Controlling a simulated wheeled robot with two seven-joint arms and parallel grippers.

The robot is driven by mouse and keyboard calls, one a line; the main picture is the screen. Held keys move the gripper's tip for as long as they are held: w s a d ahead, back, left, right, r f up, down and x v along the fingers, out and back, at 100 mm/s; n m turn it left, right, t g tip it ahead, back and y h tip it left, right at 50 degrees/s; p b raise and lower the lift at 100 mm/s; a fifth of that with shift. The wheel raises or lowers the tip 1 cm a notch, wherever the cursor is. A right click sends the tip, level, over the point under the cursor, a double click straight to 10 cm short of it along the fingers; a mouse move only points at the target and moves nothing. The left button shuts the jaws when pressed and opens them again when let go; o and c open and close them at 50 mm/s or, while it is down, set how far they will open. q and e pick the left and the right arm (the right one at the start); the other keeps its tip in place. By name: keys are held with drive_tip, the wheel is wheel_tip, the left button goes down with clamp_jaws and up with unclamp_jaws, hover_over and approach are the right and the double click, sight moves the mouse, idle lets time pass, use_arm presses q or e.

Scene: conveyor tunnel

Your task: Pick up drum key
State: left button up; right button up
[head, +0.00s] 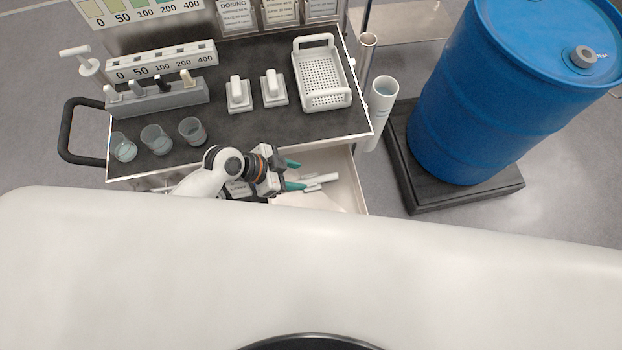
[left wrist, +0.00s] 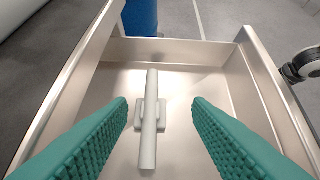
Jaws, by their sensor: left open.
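The drum key (left wrist: 149,120) looks like a pale grey bar with a wider cross piece under its middle. It lies in the open drawer (left wrist: 190,52) and also shows in the head view (head: 322,181), partly hidden by my gripper. My left gripper (head: 292,175) reaches into the drawer area from the left. In the left wrist view my left gripper (left wrist: 159,104) has its two teal ridged fingers wide apart, one on each side of the key. No contact with the key shows. My right gripper is not in view.
The drawer walls stand close around the fingers. Above is a dark cart top (head: 235,115) with several beakers, a white perforated basket (head: 323,80) and a test rack (head: 158,98). A blue drum (head: 490,90) stands on a black pallet (head: 470,194) at right.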

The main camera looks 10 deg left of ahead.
sight(325, 176)
use_arm(q)
drive_tip(key=shift+w+f, duration=0.35)
drive_tip(key=shift+f, duration=0.05)
drive_tip(key=b+x, duration=0.4)
drive_tip(key=x, duration=0.2)
drive_tip(key=shift+w+d+f, duration=0.15)
drive_tip(key=shift+d, duration=0.1)
drive_tip(key=b+x, duration=0.4)
drive_tip(key=x, duration=0.1)
drive_tip(key=shift+w+a+f, duration=0.1)
drive_tip(key=shift+w+a, duration=0.05)
drive_tip(key=shift+w, duration=0.15)
drive_tip(key=shift+c, duration=0.2)
clamp_jaws()
